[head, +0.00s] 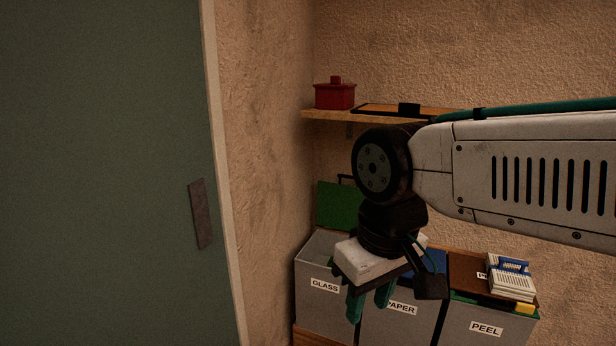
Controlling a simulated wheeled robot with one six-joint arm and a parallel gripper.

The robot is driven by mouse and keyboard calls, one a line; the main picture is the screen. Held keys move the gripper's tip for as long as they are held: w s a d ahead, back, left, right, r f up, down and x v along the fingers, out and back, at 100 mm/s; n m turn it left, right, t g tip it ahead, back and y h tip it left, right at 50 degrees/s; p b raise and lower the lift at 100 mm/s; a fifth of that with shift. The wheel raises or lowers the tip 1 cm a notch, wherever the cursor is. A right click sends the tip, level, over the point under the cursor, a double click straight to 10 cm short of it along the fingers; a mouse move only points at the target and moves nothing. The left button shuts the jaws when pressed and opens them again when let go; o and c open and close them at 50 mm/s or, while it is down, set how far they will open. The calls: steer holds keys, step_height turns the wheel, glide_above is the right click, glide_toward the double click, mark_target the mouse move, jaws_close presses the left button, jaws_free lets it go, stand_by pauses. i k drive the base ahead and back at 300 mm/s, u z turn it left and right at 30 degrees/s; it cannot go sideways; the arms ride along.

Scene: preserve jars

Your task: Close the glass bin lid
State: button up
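The glass bin (325,292) is a grey box with a "GLASS" label, at the left of a row of bins. Its green lid (338,206) stands raised at the back of the bin, with a dark handle at its top edge. The bin's top is open, and my gripper partly covers its right side. My gripper (370,300) points down with two teal fingers set apart and nothing seen between them. In the picture it overlaps the border of the glass and paper bins, apart from the lid. Its exact height and depth are hard to tell.
The paper bin (398,326) with a blue top and the peel bin (485,330) stand to the right. A stack of books or packets (511,279) lies on the peel bin's brown top. A shelf (335,116) with a red pot (335,95) is above. A green door (100,170) fills the left.

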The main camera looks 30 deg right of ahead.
mark_target(338, 205)
steer(key=u, duration=0.05)
steer(key=i, duration=0.75)
steer(key=z, duration=0.6)
steer(key=i, duration=0.65)
steer(key=z, duration=0.6)
